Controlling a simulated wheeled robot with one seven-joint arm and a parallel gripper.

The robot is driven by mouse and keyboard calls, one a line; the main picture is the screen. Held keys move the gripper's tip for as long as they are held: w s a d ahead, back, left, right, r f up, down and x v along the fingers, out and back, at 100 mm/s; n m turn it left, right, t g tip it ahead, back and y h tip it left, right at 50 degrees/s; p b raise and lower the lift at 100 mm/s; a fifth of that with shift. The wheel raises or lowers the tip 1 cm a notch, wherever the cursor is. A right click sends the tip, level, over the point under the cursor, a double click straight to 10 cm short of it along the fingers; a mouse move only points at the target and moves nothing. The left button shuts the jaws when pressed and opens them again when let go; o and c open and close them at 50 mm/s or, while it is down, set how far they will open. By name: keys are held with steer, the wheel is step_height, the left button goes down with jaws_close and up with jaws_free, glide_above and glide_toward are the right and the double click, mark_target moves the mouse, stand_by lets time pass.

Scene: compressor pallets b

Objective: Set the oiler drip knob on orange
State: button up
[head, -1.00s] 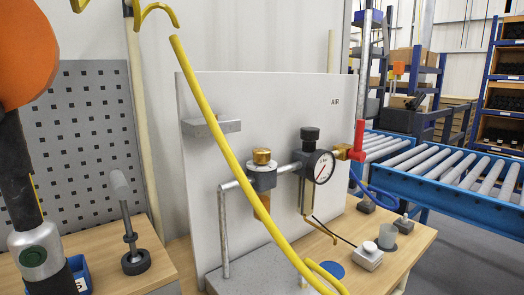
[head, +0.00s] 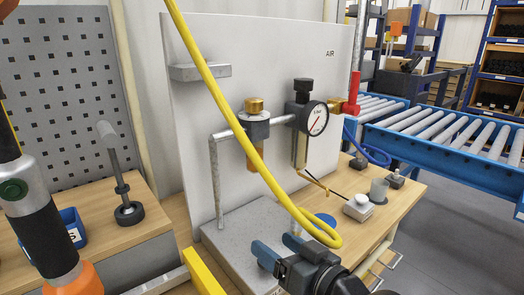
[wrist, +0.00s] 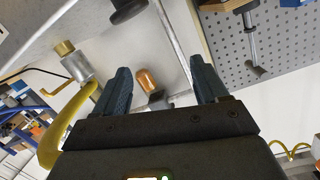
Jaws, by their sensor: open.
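The oiler hangs in the pipe on the grey panel. Its brass drip knob (head: 255,106) sits on top of a round pale collar, and its amber bowl (head: 254,160) hangs below, partly behind the yellow hose. Colour marks around the knob are too small to tell. My gripper (head: 280,249) is open and empty, low in front of the panel, below the oiler and apart from it. In the wrist view, which looks upside down, the amber bowl (wrist: 148,79) shows beyond and between the blue fingers (wrist: 161,68). The knob is not visible there.
A yellow hose (head: 215,90) hangs across the front of the oiler and loops just above my gripper. The gauge (head: 313,119), black regulator knob (head: 303,85) and red valve handle (head: 355,86) stand to the right. A shelf bracket (head: 200,72) juts out at upper left.

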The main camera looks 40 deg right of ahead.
steer(key=w+d+r+n+t+y+b, duration=0.1)
steer(key=w+d+r+n+y, duration=0.1)
steer(key=w+d+r, duration=0.6)
steer(key=n+y+b, duration=0.1)
steer(key=n+y, duration=0.2)
steer(key=n, duration=0.2)
glide_toward(261, 102)
steer(key=w, duration=0.3)
steer(key=shift+t, duration=0.3)
steer(key=w, duration=0.2)
steer(key=w+a+p, duration=0.1)
steer(key=w, duration=0.3)
steer(key=shift+w+a+f+p, duration=0.3)
steer(key=shift+w+p, duration=0.1)
steer(key=shift+c, duration=0.3)
steer(key=c, duration=1)
steer(key=shift+a+m+h, duration=0.1)
steer(key=shift+m+h, duration=0.2)
